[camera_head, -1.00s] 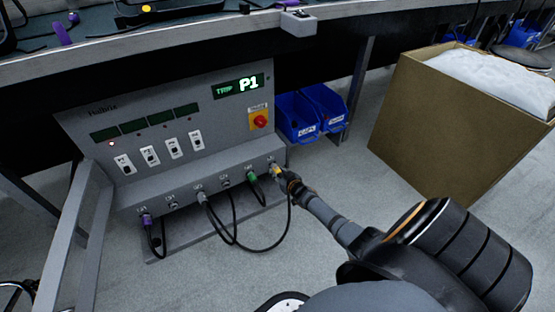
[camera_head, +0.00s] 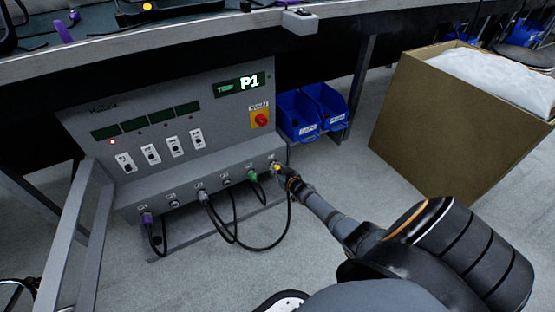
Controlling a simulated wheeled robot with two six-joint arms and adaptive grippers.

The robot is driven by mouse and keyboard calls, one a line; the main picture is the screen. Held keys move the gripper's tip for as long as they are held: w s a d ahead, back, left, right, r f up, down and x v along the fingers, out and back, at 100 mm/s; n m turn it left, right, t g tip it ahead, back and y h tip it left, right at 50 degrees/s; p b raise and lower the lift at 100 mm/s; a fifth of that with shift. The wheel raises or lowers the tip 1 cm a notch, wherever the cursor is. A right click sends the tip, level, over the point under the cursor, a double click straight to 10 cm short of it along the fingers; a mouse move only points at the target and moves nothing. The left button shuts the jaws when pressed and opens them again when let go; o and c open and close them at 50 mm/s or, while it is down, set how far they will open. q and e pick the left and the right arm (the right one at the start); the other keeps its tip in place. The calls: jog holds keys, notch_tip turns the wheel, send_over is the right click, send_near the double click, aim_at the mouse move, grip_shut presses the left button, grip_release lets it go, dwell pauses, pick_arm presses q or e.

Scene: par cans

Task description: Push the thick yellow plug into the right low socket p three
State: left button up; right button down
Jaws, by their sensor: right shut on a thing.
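The yellow plug (camera_head: 277,168) is at the rightmost low socket of the grey power panel (camera_head: 190,118). My right gripper (camera_head: 284,172) is shut on it, reaching in from the lower right. The plug is small here and partly hidden by the gripper, so I cannot tell how deep it sits. A black cable (camera_head: 287,212) hangs from it and loops left. The panel display (camera_head: 240,84) reads "TRIP P1" in green. My left gripper is not in view.
A purple plug (camera_head: 147,217), a grey plug (camera_head: 203,194) and a green plug (camera_head: 252,176) sit along the same low row. Blue bins (camera_head: 298,116) stand right of the panel. A cardboard box (camera_head: 430,130) stands farther right. Floor between them is clear.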

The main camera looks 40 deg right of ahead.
jog(key=shift+w, duration=0.1)
jog(key=c, duration=1)
grip_release()
jog(key=s, duration=0.4)
jog(key=s+a, duration=0.1)
jog(key=s, duration=0.3)
jog(key=s+a, duration=0.1)
jog(key=s, duration=0.4)
jog(key=shift+r, duration=0.2)
